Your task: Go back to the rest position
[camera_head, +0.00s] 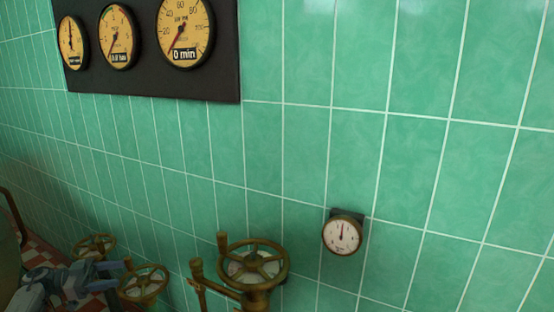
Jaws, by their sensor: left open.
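My left gripper (117,276) is at the lower left, grey-blue, with its arm coming in from the left. Its jaws are open, beside a small brass handwheel (144,283); I cannot tell whether they touch it. Another brass handwheel (95,246) is just behind the gripper. My right gripper is not in view.
A larger brass valve wheel (253,262) with pipework stands at bottom centre. A small white gauge (342,235) is on the green tiled wall (430,150). A dark panel (150,75) with three yellow dials hangs at upper left. Red and white floor shows at lower left.

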